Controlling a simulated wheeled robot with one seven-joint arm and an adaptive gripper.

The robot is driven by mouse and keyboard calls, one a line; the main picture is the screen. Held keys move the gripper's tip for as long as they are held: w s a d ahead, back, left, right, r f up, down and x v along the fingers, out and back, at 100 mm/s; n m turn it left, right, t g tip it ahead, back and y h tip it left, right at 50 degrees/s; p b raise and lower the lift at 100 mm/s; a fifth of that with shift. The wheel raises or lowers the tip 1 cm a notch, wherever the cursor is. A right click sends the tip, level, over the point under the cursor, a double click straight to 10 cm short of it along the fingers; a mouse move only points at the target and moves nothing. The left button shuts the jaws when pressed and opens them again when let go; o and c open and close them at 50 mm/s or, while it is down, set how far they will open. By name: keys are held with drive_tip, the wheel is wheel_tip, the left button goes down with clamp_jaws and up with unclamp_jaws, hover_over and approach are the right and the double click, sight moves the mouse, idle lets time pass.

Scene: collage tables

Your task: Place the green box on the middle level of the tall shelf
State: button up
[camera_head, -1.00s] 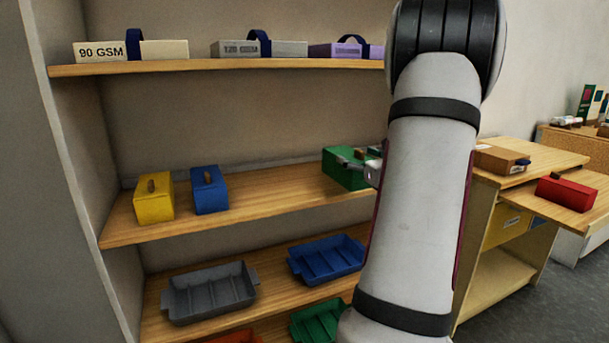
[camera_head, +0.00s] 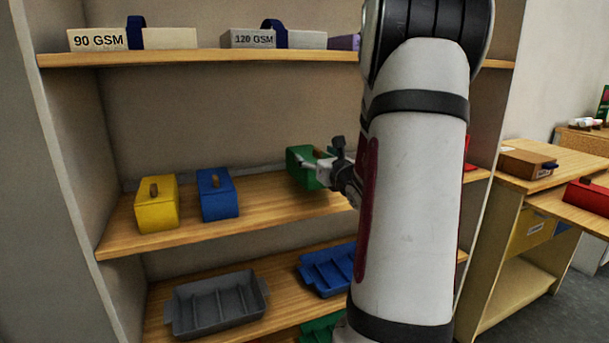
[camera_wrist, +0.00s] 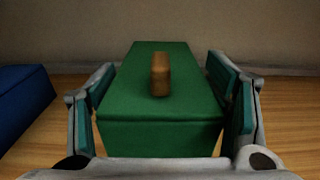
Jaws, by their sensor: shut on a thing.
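The green box (camera_head: 297,168) with a wooden knob is at the middle level of the tall shelf (camera_head: 275,203), right of the blue box (camera_head: 217,195). My gripper (camera_head: 318,168) reaches in from the right and is shut on the green box. In the wrist view, the green box (camera_wrist: 160,130) lies upright between the two finger pads of my gripper (camera_wrist: 170,95), with shelf board on both sides. I cannot tell whether its underside touches the board. My arm hides part of the shelf's right side.
A yellow box (camera_head: 156,205) stands left of the blue box. Labelled paper boxes (camera_head: 255,39) lie on the level above. Grey (camera_head: 217,303) and blue (camera_head: 325,272) trays are below. A side table with a red box (camera_head: 588,196) stands at right.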

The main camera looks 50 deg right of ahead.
drive_tip(key=shift+w+a+f, duration=0.1)
drive_tip(key=shift+w+a, duration=0.3)
drive_tip(key=shift+w, duration=0.2)
drive_tip(key=shift+w+a, duration=0.4)
drive_tip(key=shift+w, duration=0.15)
wheel_tip(320, 180, down, 4)
drive_tip(key=shift+w+r+b, duration=0.15)
drive_tip(key=shift+b, duration=0.6)
drive_tip(key=o, duration=1.7)
drive_tip(key=shift+r, duration=0.1)
